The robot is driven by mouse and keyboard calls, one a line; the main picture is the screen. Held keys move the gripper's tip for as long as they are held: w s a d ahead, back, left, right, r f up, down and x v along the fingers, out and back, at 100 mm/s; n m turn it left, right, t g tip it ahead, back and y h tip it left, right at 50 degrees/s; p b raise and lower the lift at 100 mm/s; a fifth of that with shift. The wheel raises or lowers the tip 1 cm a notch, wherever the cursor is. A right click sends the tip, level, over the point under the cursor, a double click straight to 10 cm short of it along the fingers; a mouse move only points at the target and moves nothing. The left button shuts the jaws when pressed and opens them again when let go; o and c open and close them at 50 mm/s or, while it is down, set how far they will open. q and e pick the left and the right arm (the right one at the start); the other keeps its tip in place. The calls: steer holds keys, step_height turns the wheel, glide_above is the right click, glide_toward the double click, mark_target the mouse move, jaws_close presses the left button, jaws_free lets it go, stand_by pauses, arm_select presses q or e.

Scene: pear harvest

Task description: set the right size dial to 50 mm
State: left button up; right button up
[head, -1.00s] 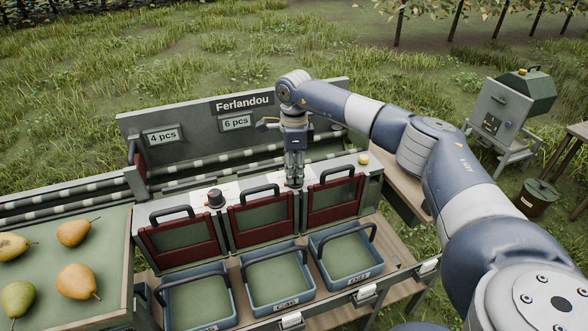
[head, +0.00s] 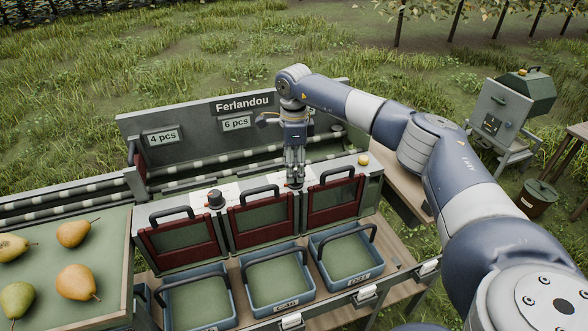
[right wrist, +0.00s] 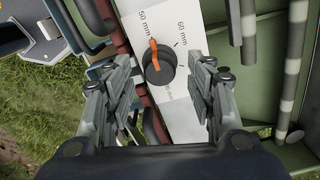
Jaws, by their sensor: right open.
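The right size dial (right wrist: 160,69) is a dark round knob with an orange pointer on a white scale plate (right wrist: 185,118). In the right wrist view its pointer is at the 50 mm label, with 60 mm to the right. A further label is partly hidden by the knob. My right gripper (right wrist: 163,100) is open, one finger on each side of the dial and apart from it. In the head view the right gripper (head: 295,183) points down over the dial, which its fingertips mostly hide. My left gripper is not in view.
The left dial (head: 215,198) stands on the sorter's top. Red-framed flaps (head: 262,236) with dark handles line the front, above blue crates (head: 279,307). A yellow button (head: 363,160) is at the right. Several pears (head: 78,281) lie on the left tray.

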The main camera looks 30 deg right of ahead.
step_height(320, 180, up, 10)
steer(key=shift+r, duration=0.25)
stand_by(0.5)
